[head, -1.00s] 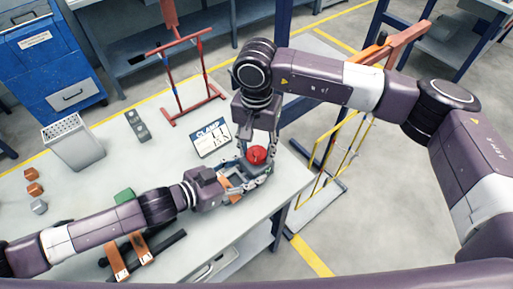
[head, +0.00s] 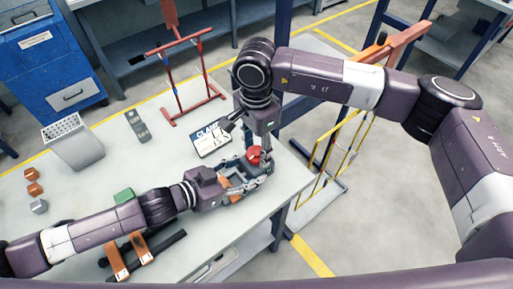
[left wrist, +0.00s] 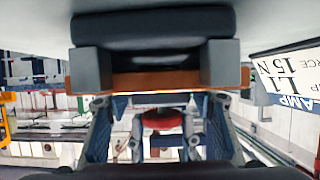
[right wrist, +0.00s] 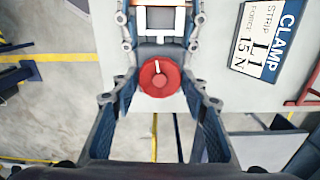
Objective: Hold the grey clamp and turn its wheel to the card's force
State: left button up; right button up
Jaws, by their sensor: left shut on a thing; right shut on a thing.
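The grey clamp (head: 234,171) is near the table's right edge, with a red wheel (head: 254,155) on it. In the right wrist view the red wheel (right wrist: 160,77) carries a white mark pointing to the picture's top, towards a white square (right wrist: 160,20) on the clamp. My left gripper (head: 245,183) is shut on the clamp, mostly hiding it. My right gripper (head: 262,160) reaches from above and is shut on the wheel, a finger on either side. The card (head: 212,140) lies behind the clamp. In the right wrist view the card (right wrist: 268,40) reads CLAMP, STRIP L1, FORCE 15 N.
A grey perforated bin (head: 75,142), small orange blocks (head: 34,188) and a dark grey device (head: 137,126) stand on the left of the table. A red rack (head: 185,80) is at the back. A yellow-framed rack (head: 335,150) stands beyond the right edge.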

aim_at(256, 152)
jog(key=shift+r+m, duration=0.1)
jog(key=shift+m, duration=1)
jog(key=o, duration=1.2)
jog(key=shift+c, duration=0.2)
notch_tip(256, 152, up, 12)
